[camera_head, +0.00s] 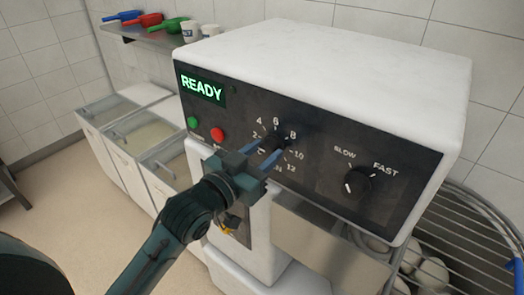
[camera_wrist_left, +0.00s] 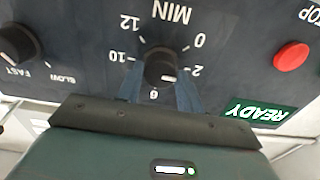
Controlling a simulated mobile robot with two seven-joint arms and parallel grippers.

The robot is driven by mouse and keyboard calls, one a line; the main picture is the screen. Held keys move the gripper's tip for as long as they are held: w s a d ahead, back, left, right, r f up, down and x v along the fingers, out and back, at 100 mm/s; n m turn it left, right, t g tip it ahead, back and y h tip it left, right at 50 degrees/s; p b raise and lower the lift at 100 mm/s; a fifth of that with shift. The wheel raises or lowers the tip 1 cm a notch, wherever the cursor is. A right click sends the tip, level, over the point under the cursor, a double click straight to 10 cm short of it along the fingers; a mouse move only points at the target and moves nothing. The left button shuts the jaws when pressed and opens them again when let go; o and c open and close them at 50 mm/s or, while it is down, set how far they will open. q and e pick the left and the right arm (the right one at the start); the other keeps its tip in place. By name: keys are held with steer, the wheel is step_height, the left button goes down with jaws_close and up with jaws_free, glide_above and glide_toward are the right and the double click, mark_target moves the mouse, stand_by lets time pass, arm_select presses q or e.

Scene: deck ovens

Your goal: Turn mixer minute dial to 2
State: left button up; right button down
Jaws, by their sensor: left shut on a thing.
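The mixer's minute dial (camera_head: 277,142) is a dark knob on the black front panel, with numbers 0 to 12 around it. It also shows in the left wrist view (camera_wrist_left: 160,66), upside down, with a short white mark on its face. The mark points to the side of the 2, roughly between 2 and 6; the exact setting is unclear. My left gripper (camera_head: 267,158) is shut on the dial, one blue finger on each side, as the left wrist view (camera_wrist_left: 158,92) shows. One finger hides the 4 there. My right gripper is not in view.
A speed knob (camera_head: 357,181) marked SLOW and FAST sits right of the dial. A green button (camera_head: 193,122), a red button (camera_head: 218,134) and a READY display (camera_head: 201,88) are at left. A wire guard (camera_head: 478,232) is at lower right. Bins (camera_head: 150,132) stand behind.

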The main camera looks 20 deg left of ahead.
arm_select(q)
steer(key=shift+r, duration=0.1)
stand_by(0.5)
steer(key=o, duration=1)
